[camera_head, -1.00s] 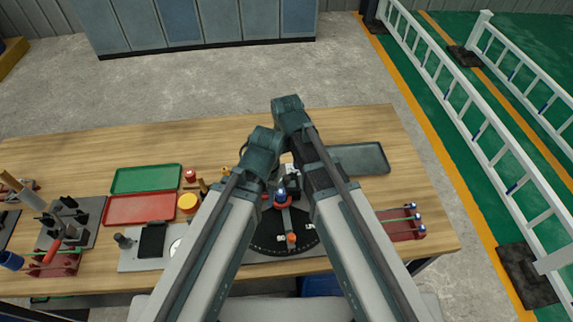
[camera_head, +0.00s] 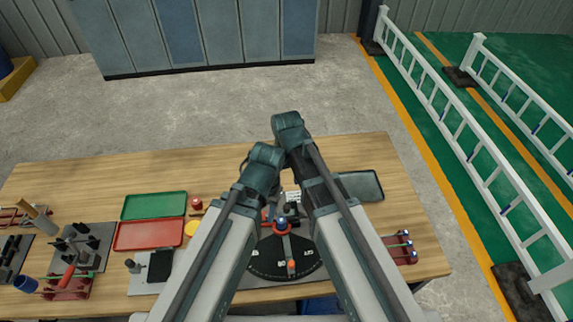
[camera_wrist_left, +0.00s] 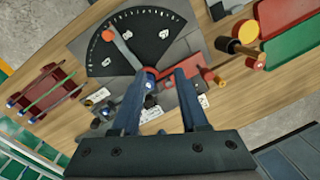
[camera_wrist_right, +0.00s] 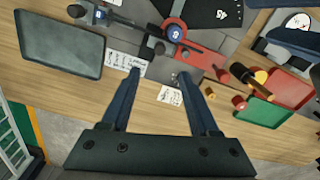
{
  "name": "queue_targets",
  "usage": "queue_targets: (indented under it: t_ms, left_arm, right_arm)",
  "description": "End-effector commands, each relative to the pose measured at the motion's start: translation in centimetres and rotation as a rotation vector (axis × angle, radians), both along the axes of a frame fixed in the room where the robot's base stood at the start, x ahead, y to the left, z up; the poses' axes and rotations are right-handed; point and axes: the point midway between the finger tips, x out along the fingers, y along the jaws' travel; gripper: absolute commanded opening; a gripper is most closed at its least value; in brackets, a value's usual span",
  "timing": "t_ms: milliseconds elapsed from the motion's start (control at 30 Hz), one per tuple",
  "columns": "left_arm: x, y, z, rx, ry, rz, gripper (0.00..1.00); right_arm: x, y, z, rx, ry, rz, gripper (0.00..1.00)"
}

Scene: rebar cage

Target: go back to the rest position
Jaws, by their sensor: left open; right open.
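My left gripper (camera_wrist_left: 162,78) is open and empty in the left wrist view, its two dark fingers spread above the fixture with the black dial. My right gripper (camera_wrist_right: 160,75) is open and empty in the right wrist view, above small printed labels beside a red bracket (camera_wrist_right: 195,60). In the head view both arms reach forward over the table, their wrists close together at the middle. The arms largely hide the grippers there. The black dial plate (camera_head: 262,262) with its red and grey lever shows between the forearms.
The wooden table (camera_head: 100,175) carries a green tray (camera_head: 153,205), a red tray (camera_head: 148,235), a grey tray (camera_head: 360,186) and a red rack (camera_head: 400,250) at right. Tool stands fill the left end. Blue cabinets (camera_head: 200,35) and a white railing (camera_head: 450,110) stand beyond.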

Motion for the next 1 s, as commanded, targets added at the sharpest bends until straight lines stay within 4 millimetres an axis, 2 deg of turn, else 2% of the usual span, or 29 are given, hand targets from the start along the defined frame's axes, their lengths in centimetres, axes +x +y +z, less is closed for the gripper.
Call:
queue_targets:
  t_ms: [167, 267, 500, 567, 633, 700, 1000]
  left_arm:
    - [0.2, 0.0, -2.0, -0.008, -0.006, 0.01, 0.44]
    - [0.4, -0.1, -4.2, -0.017, -0.015, 0.023, 0.44]
    - [1.1, -0.1, -10.5, -0.049, -0.041, 0.071, 0.44]
    - [0.5, -0.2, -11.4, -0.023, -0.02, 0.027, 0.44]
    - [0.2, 0.0, -11.9, -0.006, -0.008, -0.001, 0.44]
    - [0.0, 0.0, -11.8, 0.002, 0.0, -0.013, 0.44]
    - [0.0, 0.0, -11.5, 0.002, 0.001, -0.015, 0.44]
  right_arm:
    - [-1.3, -0.6, -2.0, -0.006, -0.007, -0.009, 0.61]
    - [-2.7, -1.3, -4.1, -0.012, -0.015, -0.021, 0.61]
    - [-7.3, -3.6, -10.3, -0.038, -0.047, -0.061, 0.61]
    - [-9.5, -4.5, -11.3, -0.074, -0.012, -0.048, 0.61]
    - [-10.8, -5.2, -11.8, -0.097, 0.011, -0.041, 0.61]
    - [-11.2, -5.5, -11.7, -0.109, 0.019, -0.038, 0.61]
    - [-11.1, -5.4, -11.4, -0.11, 0.022, -0.037, 0.61]
